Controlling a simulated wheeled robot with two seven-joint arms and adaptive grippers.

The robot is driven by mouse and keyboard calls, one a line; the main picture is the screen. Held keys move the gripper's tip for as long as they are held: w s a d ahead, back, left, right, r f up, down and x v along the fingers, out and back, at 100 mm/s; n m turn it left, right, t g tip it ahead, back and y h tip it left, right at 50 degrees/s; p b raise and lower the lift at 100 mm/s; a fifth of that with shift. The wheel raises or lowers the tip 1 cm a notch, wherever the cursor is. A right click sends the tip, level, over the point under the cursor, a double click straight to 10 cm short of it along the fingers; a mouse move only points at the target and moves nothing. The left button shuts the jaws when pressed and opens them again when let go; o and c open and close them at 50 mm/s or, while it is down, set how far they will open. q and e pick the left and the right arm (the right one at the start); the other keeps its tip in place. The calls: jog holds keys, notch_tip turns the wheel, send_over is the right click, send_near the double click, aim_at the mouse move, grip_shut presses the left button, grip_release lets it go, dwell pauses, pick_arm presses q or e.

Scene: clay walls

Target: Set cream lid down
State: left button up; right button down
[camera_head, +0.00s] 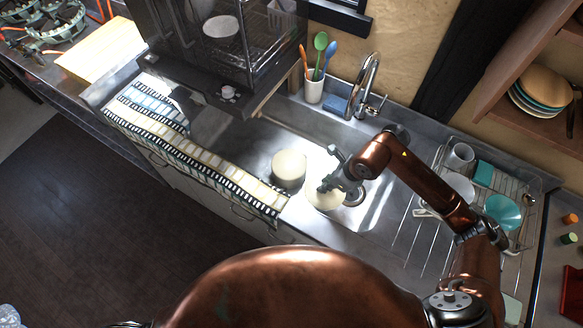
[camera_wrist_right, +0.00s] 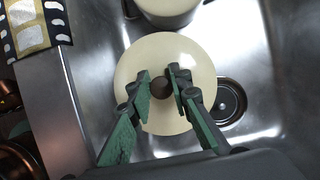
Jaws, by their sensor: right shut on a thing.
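The cream lid (camera_wrist_right: 188,54) is a pale round disc with a dark knob (camera_wrist_right: 160,88) at its middle, seen from above in the right wrist view. My right gripper (camera_wrist_right: 160,88) is shut on the knob, with a green-padded finger at each side. In the head view the lid (camera_head: 322,199) is partly hidden under my right gripper (camera_head: 328,187), over the sink basin. Whether the lid touches the basin floor, I cannot tell. A cream pot (camera_head: 289,168) stands in the sink just left of the lid. My left gripper is not in view.
A dark drain (camera_wrist_right: 229,101) lies beside the lid. A patterned towel (camera_head: 215,163) hangs along the counter's front edge. The tap (camera_head: 365,88) rises behind the sink, with a utensil cup (camera_head: 314,88) nearby. A dish rack (camera_head: 425,235) with crockery stands to the right.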

aim_at(333, 193)
notch_tip(333, 193, down, 2)
jog(key=shift+s+a+f, duration=0.1)
notch_tip(333, 193, down, 4)
jog(key=shift+r+b, duration=0.1)
jog(key=shift+b, duration=0.4)
jog(key=shift+f, duration=0.75)
notch_tip(333, 193, down, 4)
jog(key=shift+b, duration=0.55)
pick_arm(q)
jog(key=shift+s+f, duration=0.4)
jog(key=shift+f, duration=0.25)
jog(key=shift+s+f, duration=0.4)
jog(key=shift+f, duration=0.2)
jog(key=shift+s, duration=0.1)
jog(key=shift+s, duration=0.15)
pick_arm(e)
jog(key=c, duration=1.8)
grip_release()
jog(key=shift+o, duration=0.2)
jog(key=shift+r, duration=0.1)
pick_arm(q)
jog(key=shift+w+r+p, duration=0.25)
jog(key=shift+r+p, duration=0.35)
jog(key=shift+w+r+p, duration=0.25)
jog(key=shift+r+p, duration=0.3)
pick_arm(e)
jog(key=v, duration=1.2)
